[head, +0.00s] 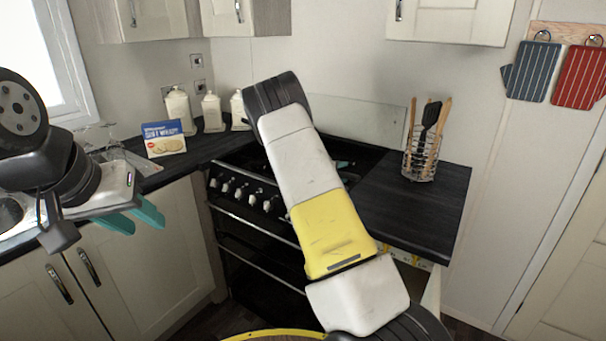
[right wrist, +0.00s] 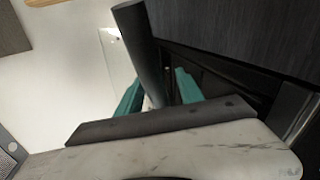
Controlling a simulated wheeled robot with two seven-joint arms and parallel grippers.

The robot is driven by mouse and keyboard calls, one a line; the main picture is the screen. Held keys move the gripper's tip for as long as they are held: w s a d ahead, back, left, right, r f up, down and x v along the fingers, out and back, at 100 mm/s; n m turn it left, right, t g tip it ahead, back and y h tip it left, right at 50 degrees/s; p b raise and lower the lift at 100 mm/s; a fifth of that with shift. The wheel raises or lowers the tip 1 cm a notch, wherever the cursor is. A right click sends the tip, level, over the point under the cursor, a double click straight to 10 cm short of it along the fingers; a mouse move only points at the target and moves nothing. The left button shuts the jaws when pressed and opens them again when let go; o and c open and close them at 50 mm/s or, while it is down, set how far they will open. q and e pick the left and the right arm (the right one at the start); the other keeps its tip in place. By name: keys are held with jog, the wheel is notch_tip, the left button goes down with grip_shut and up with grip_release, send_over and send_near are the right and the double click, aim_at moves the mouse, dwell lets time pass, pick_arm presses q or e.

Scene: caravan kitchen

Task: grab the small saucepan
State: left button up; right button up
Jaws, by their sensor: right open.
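The small saucepan's body cannot be made out in either view; my right arm covers much of the hob (head: 235,155) in the head view. In the right wrist view a dark round bar (right wrist: 136,45), which looks like a pan handle, runs between the teal fingers of my right gripper (right wrist: 158,88). The fingers are apart, one on each side of the bar. In the head view only small teal bits of this gripper (head: 346,172) show beside my arm, over the hob. My left gripper (head: 134,217) hangs at the left, with its teal fingers apart and empty.
A wire holder with utensils (head: 420,160) stands on the dark worktop (head: 425,205) right of the hob. White canisters (head: 212,112) and a blue and white box (head: 164,138) stand at the back left. Oven mitts (head: 533,72) hang on the right wall.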

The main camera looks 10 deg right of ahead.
jog(key=shift+c, duration=0.4)
grip_shut()
jog(key=shift+r, duration=0.1)
dwell(0.8)
